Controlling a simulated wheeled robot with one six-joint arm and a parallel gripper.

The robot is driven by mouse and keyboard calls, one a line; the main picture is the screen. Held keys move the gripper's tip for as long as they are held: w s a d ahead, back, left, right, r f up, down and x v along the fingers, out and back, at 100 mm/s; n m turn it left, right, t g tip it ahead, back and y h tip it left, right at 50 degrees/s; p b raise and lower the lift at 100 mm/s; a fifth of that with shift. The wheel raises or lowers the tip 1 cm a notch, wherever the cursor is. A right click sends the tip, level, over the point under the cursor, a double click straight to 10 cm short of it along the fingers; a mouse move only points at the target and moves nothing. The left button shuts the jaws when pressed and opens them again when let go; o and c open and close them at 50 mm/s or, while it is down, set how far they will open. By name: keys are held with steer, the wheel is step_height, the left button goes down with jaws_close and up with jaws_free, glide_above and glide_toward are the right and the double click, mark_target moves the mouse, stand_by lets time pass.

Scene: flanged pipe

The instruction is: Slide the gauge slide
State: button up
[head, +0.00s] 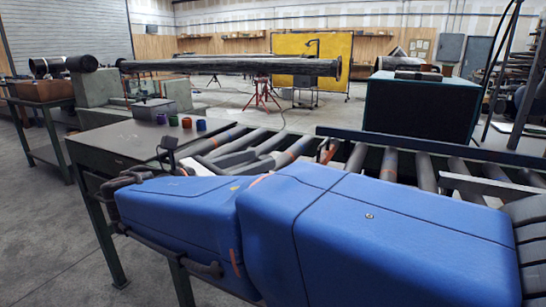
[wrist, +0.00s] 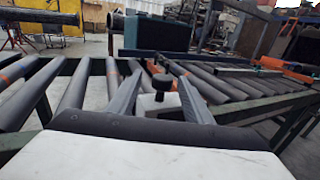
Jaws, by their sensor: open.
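A pale block with a black knob (wrist: 162,84) on top sits between my fingers in the wrist view. It looks like the gauge slide, but its rail and lower part are hidden. My gripper (wrist: 160,79) is open, with one grey finger on each side of the block. I see a gap beside the knob on both sides and cannot tell whether the fingers touch the block lower down. In the head view my blue arm covers much of the foreground, and I cannot make out the gauge slide there.
A roller conveyor (head: 388,166) runs behind my arm. A green-grey table (head: 110,140) stands left, with small coloured cups (head: 187,123) on it. A long flanged pipe (head: 225,66) lies farther back. A dark green cabinet (head: 418,107) stands right, beyond the rollers.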

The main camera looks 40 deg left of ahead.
steer(key=s+a, duration=0.1)
steer(key=s, duration=0.9)
steer(key=shift+s+a, duration=0.2)
steer(key=shift+a, duration=0.2)
